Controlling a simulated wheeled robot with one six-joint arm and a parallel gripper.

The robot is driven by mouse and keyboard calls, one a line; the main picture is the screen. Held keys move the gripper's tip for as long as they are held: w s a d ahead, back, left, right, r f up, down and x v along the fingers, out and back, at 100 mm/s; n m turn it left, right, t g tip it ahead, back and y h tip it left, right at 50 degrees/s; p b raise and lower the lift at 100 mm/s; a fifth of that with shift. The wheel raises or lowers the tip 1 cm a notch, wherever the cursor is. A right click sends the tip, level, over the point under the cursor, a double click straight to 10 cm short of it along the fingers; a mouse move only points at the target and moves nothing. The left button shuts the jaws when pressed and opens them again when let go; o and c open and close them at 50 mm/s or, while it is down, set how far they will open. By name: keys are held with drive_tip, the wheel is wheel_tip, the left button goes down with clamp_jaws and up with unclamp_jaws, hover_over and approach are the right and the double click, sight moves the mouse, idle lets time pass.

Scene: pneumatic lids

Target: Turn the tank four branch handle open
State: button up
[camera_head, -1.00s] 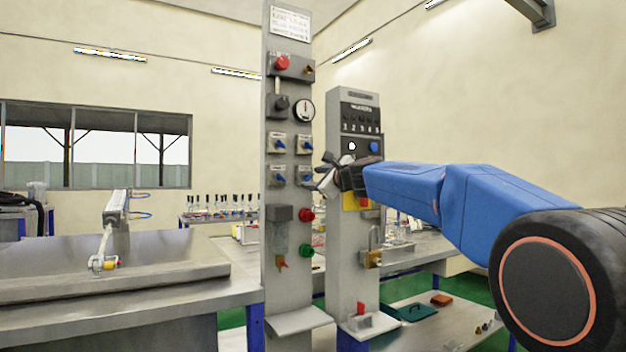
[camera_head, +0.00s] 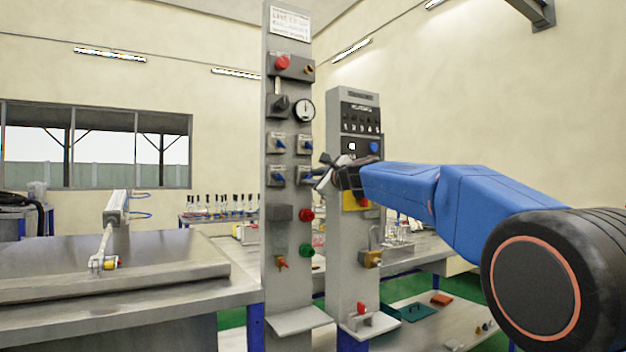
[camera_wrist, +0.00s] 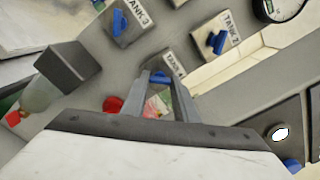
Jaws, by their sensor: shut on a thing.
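The tank four branch handle is a small blue lever (camera_wrist: 159,78) beside its "TANK 4" label in the wrist view. It is the lower right of the blue handles on the grey panel (camera_head: 290,236) in the head view. My gripper (camera_wrist: 160,92) is shut on this lever, with its grey fingers on either side. In the head view my gripper (camera_head: 322,178) reaches the lever from the right. The fingers hide part of the lever, so I cannot tell its exact angle.
Other blue handles sit close by: tank 3 (camera_wrist: 118,22) and tank 2 (camera_wrist: 217,42). A red button (camera_head: 306,214) and a green button (camera_head: 305,250) lie below. A gauge (camera_head: 304,110) is above. A second grey column (camera_head: 345,280) stands close behind my gripper.

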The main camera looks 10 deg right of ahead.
drive_tip(key=shift+f+n, duration=0.15)
drive_tip(key=shift+n, duration=8.55)
drive_tip(key=o, duration=1.1)
drive_tip(key=shift+c, duration=0.2)
